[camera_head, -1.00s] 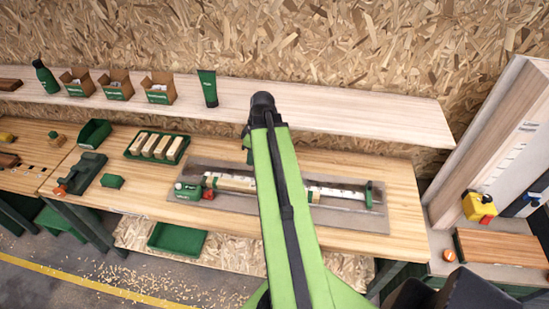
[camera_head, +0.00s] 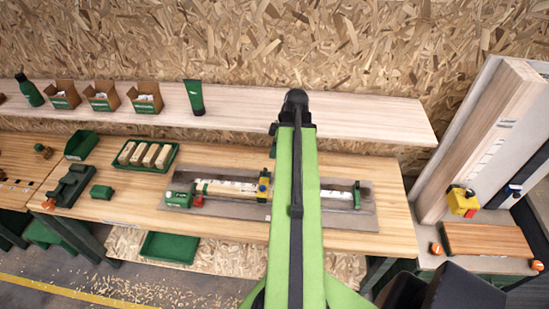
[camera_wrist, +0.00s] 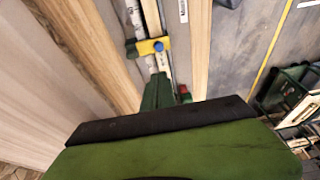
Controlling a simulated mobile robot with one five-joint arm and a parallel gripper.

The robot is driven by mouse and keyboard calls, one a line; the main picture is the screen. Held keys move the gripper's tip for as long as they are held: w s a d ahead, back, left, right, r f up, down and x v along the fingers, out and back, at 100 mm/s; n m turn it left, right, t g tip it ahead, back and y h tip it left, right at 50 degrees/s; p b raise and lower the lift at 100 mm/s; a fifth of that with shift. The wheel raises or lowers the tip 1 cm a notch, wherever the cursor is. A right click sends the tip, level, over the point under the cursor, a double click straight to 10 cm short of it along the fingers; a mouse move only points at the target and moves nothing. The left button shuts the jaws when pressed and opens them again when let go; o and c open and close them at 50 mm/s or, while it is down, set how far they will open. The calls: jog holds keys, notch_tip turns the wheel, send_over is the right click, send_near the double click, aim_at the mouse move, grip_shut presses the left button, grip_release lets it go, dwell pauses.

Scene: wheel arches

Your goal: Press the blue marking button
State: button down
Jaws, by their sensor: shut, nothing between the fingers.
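The blue marking button (camera_head: 264,184) is a small blue part on a yellow carriage (camera_head: 263,196) that sits across the rail of a long marking fixture (camera_head: 230,206) on the bench. In the wrist view the blue button (camera_wrist: 158,46) shows on the yellow carriage (camera_wrist: 145,47), beyond the fixture's green end block (camera_wrist: 157,92). My gripper (camera_wrist: 160,122) fills the bottom of the wrist view as a green body with a black front edge. It is shut and empty, apart from the button. In the head view my arm hides the gripper's fingers and part of the fixture.
A red knob (camera_head: 198,201) is at the fixture's left end. A shelf (camera_head: 330,118) with a green tube (camera_head: 194,97) and small boxes runs behind the bench. A green tray of wood blocks (camera_head: 145,157) lies left. Another station with a yellow part (camera_head: 463,202) stands right.

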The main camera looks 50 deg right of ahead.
aim_at(262, 186)
jog(key=b+x, duration=0.5)
jog(key=x, duration=0.1)
jog(key=b+x, duration=0.5)
jog(key=x, duration=0.1)
jog(key=b+x, duration=0.6)
jog(key=shift+s+d+f, duration=0.25)
jog(key=shift+s+d, duration=0.05)
jog(key=shift+f+b, duration=0.4)
jog(key=shift+f, duration=0.05)
